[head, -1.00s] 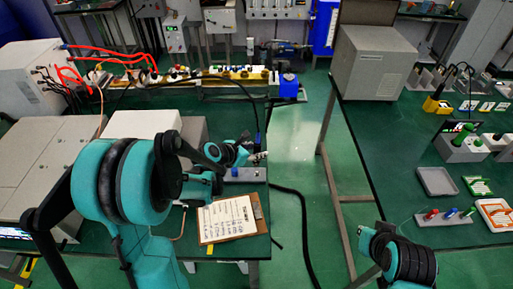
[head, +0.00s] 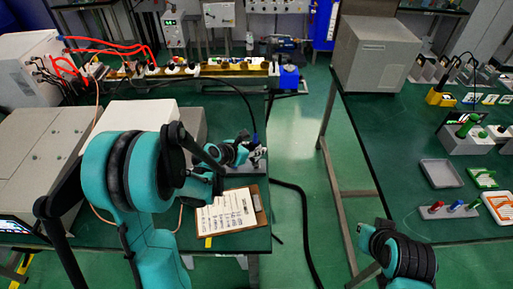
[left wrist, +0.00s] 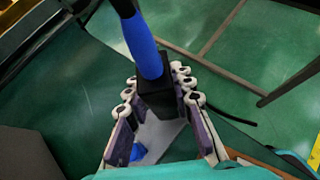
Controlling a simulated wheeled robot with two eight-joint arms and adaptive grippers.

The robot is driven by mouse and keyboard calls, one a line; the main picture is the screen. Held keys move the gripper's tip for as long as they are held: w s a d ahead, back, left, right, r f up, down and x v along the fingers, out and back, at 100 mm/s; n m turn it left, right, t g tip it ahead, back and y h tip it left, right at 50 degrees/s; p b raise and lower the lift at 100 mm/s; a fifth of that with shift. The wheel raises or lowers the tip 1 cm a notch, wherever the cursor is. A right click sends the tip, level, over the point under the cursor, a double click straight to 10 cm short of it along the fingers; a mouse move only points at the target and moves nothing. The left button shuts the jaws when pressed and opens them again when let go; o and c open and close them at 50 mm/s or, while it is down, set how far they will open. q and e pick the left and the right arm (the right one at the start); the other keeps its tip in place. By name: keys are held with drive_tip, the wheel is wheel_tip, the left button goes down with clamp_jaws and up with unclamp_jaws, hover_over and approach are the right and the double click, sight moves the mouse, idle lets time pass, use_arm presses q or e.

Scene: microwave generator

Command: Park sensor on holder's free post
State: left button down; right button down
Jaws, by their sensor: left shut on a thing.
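My left gripper (left wrist: 160,100) is shut on the sensor, a black block with a blue sleeve (left wrist: 143,48) and a dark cable end. In the head view this gripper (head: 258,156) is above the far right part of the left bench. The grey holder (head: 248,175) is a flat plate below and beside the gripper, partly hidden by it. In the left wrist view, a small blue part (left wrist: 138,152) shows on the grey plate below the fingers. Whether the sensor touches a post cannot be told. My right arm shows at lower right; its fingers are not clear.
A clipboard (head: 230,212) lies just in front of the holder. A black cable (head: 296,200) runs down to the floor. The right bench carries a grey tray (head: 440,173) and a rack with coloured pegs (head: 450,210).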

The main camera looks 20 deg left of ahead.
use_arm(q)
drive_tip(key=shift+w+d, duration=0.1)
drive_tip(key=shift+w, duration=0.05)
drive_tip(key=shift+w+d, duration=0.15)
drive_tip(key=shift+w, duration=0.15)
drive_tip(key=shift+b, duration=0.3)
idle(0.9)
drive_tip(key=shift+f+b, duration=0.75)
drive_tip(key=shift+f, duration=0.05)
drive_tip(key=c, duration=1.2)
unclamp_jaws()
